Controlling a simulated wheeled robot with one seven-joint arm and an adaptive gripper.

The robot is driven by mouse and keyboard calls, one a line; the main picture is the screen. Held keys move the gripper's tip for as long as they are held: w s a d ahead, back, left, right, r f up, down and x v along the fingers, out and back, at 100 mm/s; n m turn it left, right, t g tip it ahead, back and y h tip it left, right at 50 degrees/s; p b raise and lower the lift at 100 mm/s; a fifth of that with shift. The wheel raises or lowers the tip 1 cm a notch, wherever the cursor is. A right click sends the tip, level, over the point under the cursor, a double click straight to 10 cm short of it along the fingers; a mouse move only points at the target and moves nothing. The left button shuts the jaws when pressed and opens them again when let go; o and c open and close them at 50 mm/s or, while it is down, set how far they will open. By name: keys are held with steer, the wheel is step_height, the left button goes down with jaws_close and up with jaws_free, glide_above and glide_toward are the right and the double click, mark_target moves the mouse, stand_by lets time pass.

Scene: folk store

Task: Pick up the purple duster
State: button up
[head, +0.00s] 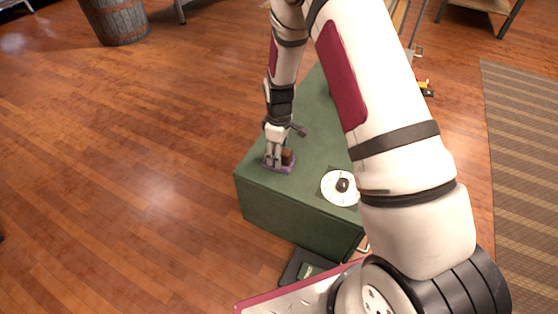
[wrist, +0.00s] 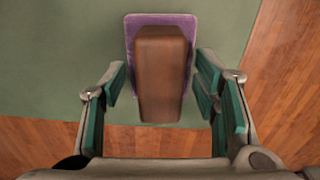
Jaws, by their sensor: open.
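The purple duster (head: 290,167) lies on the top of a green box-shaped table (head: 262,207), near its left corner. In the wrist view it shows as a purple pad with a brown block-shaped handle (wrist: 163,72) on top. My gripper (head: 275,160) points down over the duster. In the wrist view my gripper (wrist: 168,88) is open, with one teal-padded finger on each side of the duster. There are gaps between the fingers and the brown handle. Whether the fingertips touch the purple pad or the table cannot be told.
A white round plate (head: 334,190) with a dark object on it sits on the table to the right of the duster. A dark flat item (head: 297,268) lies on the floor by the table's front. Wooden floor to the left is clear, with a barrel (head: 116,20) far back.

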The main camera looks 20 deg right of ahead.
steer(key=c, duration=1.3)
steer(key=shift+r, duration=0.1)
steer(key=shift+r+p, duration=0.35)
steer(key=shift+r, duration=0.15)
steer(key=r, duration=0.1)
steer(key=r+p, duration=0.1)
steer(key=shift+s+r+p, duration=0.25)
steer(key=shift+r+p, duration=0.1)
steer(key=shift+r, duration=0.05)
steer(key=s+d+r+p, duration=0.1)
steer(key=s+d+p, duration=0.1)
steer(key=s, duration=1.3)
steer(key=shift+s+d+p, duration=0.15)
steer(key=shift+d+p, duration=0.1)
steer(key=shift+p, duration=0.45)
